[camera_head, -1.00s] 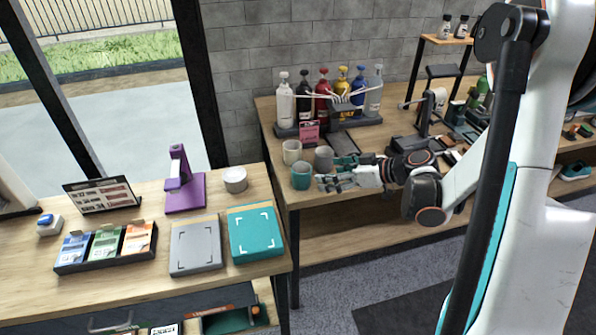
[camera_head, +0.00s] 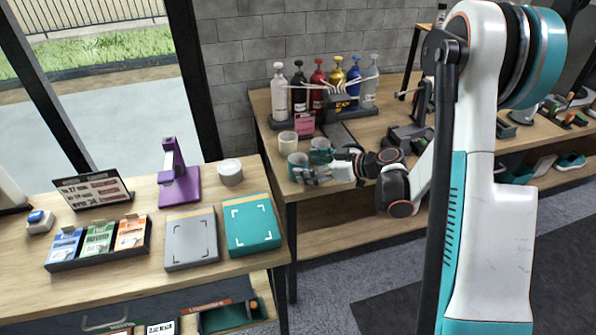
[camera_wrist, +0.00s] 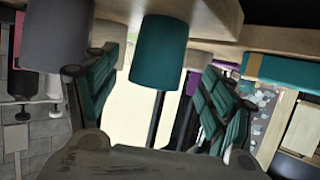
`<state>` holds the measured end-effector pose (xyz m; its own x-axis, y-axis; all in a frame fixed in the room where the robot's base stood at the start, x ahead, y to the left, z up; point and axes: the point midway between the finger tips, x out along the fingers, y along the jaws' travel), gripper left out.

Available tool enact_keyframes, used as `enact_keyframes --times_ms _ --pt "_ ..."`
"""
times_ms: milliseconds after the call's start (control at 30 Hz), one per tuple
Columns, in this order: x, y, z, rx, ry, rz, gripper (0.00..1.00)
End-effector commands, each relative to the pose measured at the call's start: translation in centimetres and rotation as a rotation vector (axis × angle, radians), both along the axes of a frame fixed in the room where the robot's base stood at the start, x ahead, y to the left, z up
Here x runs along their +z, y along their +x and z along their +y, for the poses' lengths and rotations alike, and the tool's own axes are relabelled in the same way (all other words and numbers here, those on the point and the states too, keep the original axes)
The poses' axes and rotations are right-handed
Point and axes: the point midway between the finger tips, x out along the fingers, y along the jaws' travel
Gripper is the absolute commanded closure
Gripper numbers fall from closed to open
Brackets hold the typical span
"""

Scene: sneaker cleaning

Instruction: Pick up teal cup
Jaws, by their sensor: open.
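The teal cup (camera_head: 297,161) stands near the front left corner of the back workbench. My gripper (camera_head: 308,176) is at bench height, just in front and to the right of it, with its fingers pointing left. In the upside-down wrist view the teal cup (camera_wrist: 160,50) appears between the two spread fingers (camera_wrist: 160,72), with a visible gap on each side. My gripper is open and empty. The head view does not clearly show how deep the cup lies between the fingers.
A grey cup (camera_wrist: 57,32) stands close beside one finger. A cream cup (camera_head: 287,143) is just behind the teal one. A rack of several colored bottles (camera_head: 318,88) stands behind. A nearer table (camera_head: 110,275) holds a purple stand (camera_head: 180,185) and teal box (camera_head: 252,226).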

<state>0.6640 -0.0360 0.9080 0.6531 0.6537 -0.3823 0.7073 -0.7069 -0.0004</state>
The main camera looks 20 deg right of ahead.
Motion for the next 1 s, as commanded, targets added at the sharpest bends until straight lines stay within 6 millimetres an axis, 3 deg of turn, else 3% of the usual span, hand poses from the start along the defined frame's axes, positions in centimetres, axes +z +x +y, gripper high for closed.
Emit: enact_keyframes --times_ms 300,600,667,800,1000 --pt "-2.2 2.7 2.3 0.003 -0.001 0.0 0.24" --pt "-2.2 3.3 2.9 -0.001 -0.001 0.0 0.24" --pt "-2.2 3.3 2.9 -0.001 -0.001 0.0 0.33" --pt "-2.2 3.3 2.9 0.0 0.0 0.0 0.65" --pt "-2.3 3.3 2.9 0.0 -0.001 0.001 0.66"
